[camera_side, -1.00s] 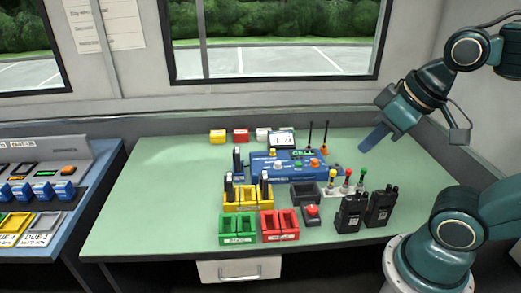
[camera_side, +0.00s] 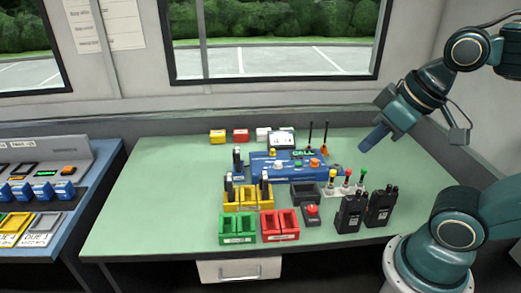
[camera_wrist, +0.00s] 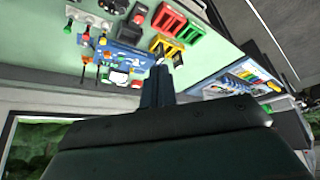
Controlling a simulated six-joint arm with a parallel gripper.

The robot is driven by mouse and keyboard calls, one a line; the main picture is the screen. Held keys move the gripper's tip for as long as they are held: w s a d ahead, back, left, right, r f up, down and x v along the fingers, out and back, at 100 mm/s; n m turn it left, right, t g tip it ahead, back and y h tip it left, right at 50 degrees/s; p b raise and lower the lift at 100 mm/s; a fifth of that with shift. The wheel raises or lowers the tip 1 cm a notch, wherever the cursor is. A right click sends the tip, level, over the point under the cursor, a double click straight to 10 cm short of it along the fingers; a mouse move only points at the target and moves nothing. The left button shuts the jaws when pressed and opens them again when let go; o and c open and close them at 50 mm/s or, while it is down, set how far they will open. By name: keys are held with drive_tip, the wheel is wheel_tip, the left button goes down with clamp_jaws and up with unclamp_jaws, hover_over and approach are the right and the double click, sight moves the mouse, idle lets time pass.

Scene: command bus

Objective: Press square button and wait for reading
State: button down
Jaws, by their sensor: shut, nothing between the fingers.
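A blue console (camera_side: 272,166) stands in the middle of the green table, with white, orange and yellow buttons on top and a green lit display (camera_side: 303,153). A dark box with a red button (camera_side: 311,210) sits nearer the front edge. I cannot tell for sure which button is the square one. My gripper (camera_side: 364,146) is shut and empty, raised above the table's right side, apart from the console and every button. In the wrist view my closed fingers (camera_wrist: 158,75) show in front of the upside-down table, with the blue console (camera_wrist: 118,52) beyond them.
Yellow (camera_side: 240,205), green (camera_side: 238,229) and red (camera_side: 280,226) bins stand at the front. Two black radios (camera_side: 349,213) and small coloured-knob sticks (camera_side: 347,183) stand right of them. Two thin antennas (camera_side: 325,135) rise behind the console. The table's left part is clear.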

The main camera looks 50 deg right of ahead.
drive_tip(key=shift+w, duration=0.15)
drive_tip(key=m+t+h, duration=0.1)
drive_tip(key=m+t, duration=0.2)
drive_tip(key=m, duration=0.8)
hover_over(301, 165)
wheel_tip(301, 165, down, 16)
drive_tip(key=shift+r, duration=0.2)
drive_tip(key=shift+f, duration=0.1)
drive_tip(key=shift+f, duration=4.3)
